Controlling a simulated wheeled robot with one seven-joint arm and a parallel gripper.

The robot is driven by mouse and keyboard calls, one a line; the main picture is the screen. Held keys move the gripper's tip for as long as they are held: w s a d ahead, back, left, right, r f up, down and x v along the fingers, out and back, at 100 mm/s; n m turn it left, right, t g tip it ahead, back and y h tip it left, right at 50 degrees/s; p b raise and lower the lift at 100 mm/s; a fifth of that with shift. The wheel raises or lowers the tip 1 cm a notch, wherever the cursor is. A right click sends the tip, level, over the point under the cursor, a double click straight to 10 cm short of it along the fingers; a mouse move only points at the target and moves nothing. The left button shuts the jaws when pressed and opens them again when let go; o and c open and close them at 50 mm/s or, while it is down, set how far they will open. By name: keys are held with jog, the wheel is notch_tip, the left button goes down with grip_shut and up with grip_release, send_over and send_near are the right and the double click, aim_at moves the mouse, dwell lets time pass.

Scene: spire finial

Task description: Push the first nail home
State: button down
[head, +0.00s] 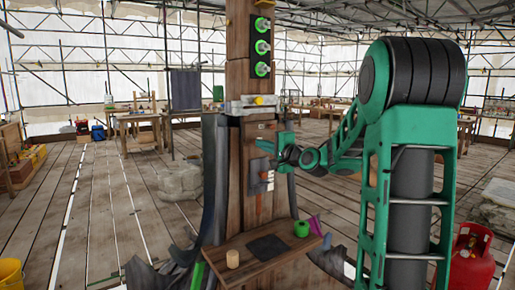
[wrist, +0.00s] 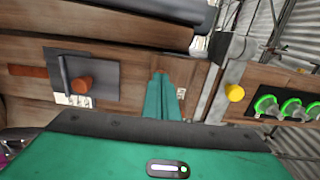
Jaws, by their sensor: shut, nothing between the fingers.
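A dark grey plate (wrist: 108,72) lies against the wooden post and also shows in the head view (head: 257,168). An orange-brown round peg (wrist: 82,85) stands out from it, with a thin dark rod (wrist: 65,72) beside it. I cannot tell for sure which of these is the first nail. My gripper (wrist: 160,108) is shut and empty, its green fingers at the post to the right of the plate in the wrist view, apart from the peg. In the head view my gripper (head: 264,146) is at the post, just above the plate. Whether the fingertips touch wood is unclear.
A metal collar (head: 240,105) with a yellow knob (head: 259,100) rings the post above; green-ringed fittings (head: 262,47) sit higher. A wooden shelf (head: 228,256) below holds a green roll (head: 301,229), a purple cone (head: 315,224) and a wooden cylinder (head: 232,259).

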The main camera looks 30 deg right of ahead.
jog(key=shift+w, duration=0.15)
jog(key=w, duration=0.2)
jog(key=shift+w+r, duration=0.1)
jog(key=shift+w, duration=0.25)
dwell(0.3)
jog(key=s, duration=1.4)
jog(key=shift+d, duration=0.2)
